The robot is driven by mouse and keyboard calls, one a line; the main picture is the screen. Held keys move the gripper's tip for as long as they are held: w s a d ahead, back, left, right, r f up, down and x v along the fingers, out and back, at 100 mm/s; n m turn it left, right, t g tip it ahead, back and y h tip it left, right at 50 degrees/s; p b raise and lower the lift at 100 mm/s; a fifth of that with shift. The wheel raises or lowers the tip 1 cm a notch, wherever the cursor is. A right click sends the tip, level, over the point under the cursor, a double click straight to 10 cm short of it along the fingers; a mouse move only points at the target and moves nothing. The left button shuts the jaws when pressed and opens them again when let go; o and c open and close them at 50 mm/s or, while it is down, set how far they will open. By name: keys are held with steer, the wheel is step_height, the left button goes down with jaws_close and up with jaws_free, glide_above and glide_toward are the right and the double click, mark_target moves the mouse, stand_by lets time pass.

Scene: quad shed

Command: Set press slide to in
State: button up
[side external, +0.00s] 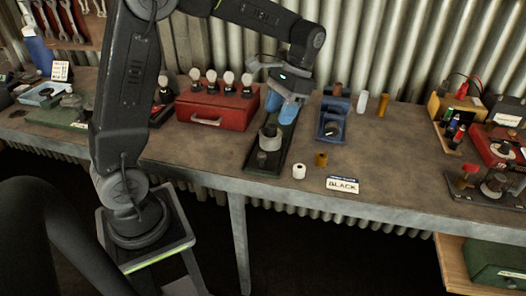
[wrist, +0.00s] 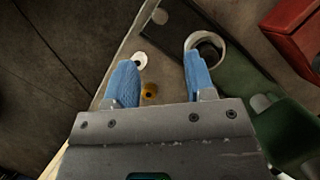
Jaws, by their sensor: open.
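A dark green bench device (side external: 262,160), which I take to be the press, stands near the middle of the bench with its long base running toward the front edge. A grey metal ring (side external: 270,138) stands on it; I cannot tell whether this is the slide. In the wrist view the ring (wrist: 204,46) is beyond my right finger, and the green body (wrist: 240,108) is at the right. My gripper (side external: 281,108) is open over the back part of the device, partly hiding it. Its blue fingers (wrist: 159,62) are apart with nothing gripped. The slide's position is not clear.
A white roll (side external: 299,172), a brass cylinder (side external: 321,160) and a "BLACK" card (side external: 343,185) lie near the front edge. A blue device (side external: 333,118) is close at the right.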

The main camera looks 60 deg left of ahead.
mark_target(262, 154)
steer(key=x, duration=1.1)
steer(key=shift+s+f, duration=0.15)
steer(key=shift+f, duration=0.25)
jaws_close()
